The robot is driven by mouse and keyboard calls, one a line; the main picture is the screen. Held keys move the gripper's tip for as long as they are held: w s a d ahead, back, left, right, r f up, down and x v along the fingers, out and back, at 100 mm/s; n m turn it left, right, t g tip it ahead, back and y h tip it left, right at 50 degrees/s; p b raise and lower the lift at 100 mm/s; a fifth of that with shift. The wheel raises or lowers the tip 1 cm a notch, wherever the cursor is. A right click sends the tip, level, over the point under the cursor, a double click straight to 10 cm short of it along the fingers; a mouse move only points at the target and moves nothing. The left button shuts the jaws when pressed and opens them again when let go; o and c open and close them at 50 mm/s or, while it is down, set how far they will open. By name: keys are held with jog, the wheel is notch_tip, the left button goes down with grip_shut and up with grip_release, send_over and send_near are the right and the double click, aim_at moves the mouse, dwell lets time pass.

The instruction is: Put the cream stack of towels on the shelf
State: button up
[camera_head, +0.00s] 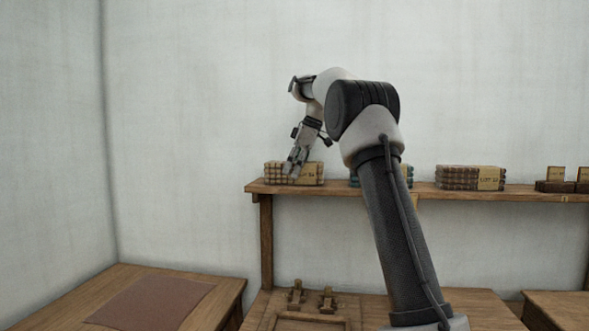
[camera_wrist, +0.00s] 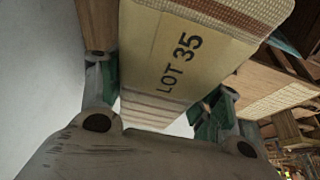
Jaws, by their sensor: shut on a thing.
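The cream stack of towels (camera_head: 312,174) is at the left end of the wooden shelf (camera_head: 430,191), with a tan paper band around it. It looks level and at the height of the shelf top; I cannot tell whether it fully rests there. My gripper (camera_head: 292,168) reaches down over the stack's left part. In the wrist view the stack (camera_wrist: 145,50) fills the space between the green finger pads of my gripper (camera_wrist: 160,97), and its band reads "LOT 35". The gripper is shut on it. The stack's underside is hidden.
A teal stack (camera_head: 354,182) on the shelf is mostly hidden by my arm. A brown stack (camera_head: 468,178) and dark blocks with cards (camera_head: 556,187) stand further right. Below are wooden tables, one with a reddish-brown mat (camera_head: 155,302). A wall stands close behind the shelf.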

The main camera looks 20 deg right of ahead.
jog(key=o, duration=1.1)
jog(key=shift+f, duration=0.1)
jog(key=v, duration=1.1)
jog(key=shift+r, duration=0.3)
jog(key=shift+s+d+r, duration=0.1)
jog(key=shift+r, duration=0.2)
